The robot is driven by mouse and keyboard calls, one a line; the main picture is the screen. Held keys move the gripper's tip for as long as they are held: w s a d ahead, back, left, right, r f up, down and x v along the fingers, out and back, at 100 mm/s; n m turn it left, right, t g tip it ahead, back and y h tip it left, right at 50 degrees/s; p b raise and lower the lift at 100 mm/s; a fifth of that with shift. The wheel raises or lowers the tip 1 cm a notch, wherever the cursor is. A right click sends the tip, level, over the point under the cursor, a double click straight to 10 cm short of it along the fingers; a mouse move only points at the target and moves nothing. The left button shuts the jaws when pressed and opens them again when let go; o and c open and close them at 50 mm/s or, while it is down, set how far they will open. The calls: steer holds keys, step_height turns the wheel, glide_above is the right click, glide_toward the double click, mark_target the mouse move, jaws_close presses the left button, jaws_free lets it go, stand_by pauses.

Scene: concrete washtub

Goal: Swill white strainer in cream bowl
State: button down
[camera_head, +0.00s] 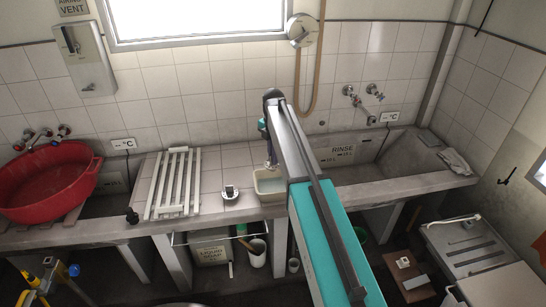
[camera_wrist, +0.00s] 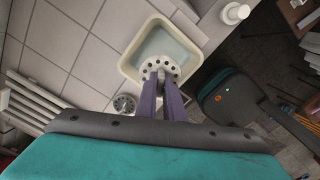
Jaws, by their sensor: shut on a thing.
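The cream bowl (camera_head: 259,194) stands on the counter near its front edge, left of the concrete basin. In the wrist view the cream bowl (camera_wrist: 126,71) is a rounded square tub holding pale, bluish water. My gripper (camera_wrist: 166,84) has its purple fingers shut on the white strainer (camera_wrist: 151,63), a round disc with dark holes. The strainer overlaps the bowl's near part; I cannot tell whether it touches the water. In the head view my gripper (camera_head: 271,160) points down over the bowl, and the strainer is not clear there.
A white slatted rack (camera_head: 174,183) and a red tub (camera_head: 45,180) are further left. The rinse basin (camera_head: 345,174) is right. A white cylindrical piece (camera_wrist: 234,13) stands near the edge.

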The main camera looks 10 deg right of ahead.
steer(key=shift+f+b, duration=2.45)
steer(key=shift+f, duration=3.45)
steer(key=shift+w, duration=0.1)
steer(key=shift+w, duration=1.2)
steer(key=shift+s, duration=0.1)
steer(key=shift+s, duration=2.45)
